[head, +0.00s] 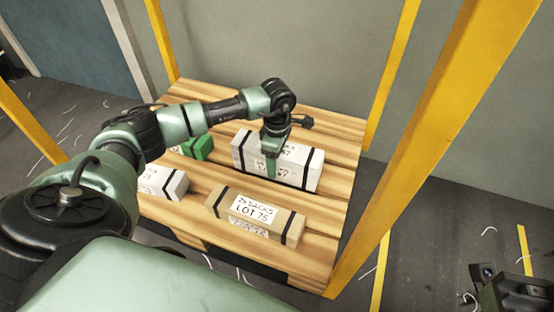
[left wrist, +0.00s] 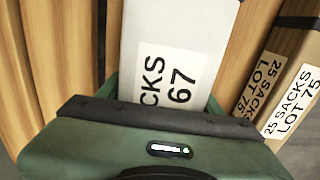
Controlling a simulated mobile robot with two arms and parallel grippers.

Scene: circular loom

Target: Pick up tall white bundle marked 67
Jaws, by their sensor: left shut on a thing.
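The tall white bundle marked 67 (head: 303,168) stands on the wooden pallet (head: 334,218), with black straps around both ends. In the left wrist view its white top and label (left wrist: 170,75) read "CKS 67". My left gripper (head: 270,165) reaches down over the bundle's middle and is shut on it, with green jaws on both sides. The gripper body hides part of the bundle and its label. The bundle appears to rest on the pallet; any gap beneath it cannot be made out. Part of my right gripper (head: 515,290) shows at the lower right, away from the pallet.
A tan bundle marked LOT 75 (head: 255,213) lies in front, close to the white one. A smaller white bundle (head: 163,182) and a green bundle (head: 198,147) sit to the left, partly behind my arm. Yellow posts (head: 433,130) rise around the pallet. A wall stands behind.

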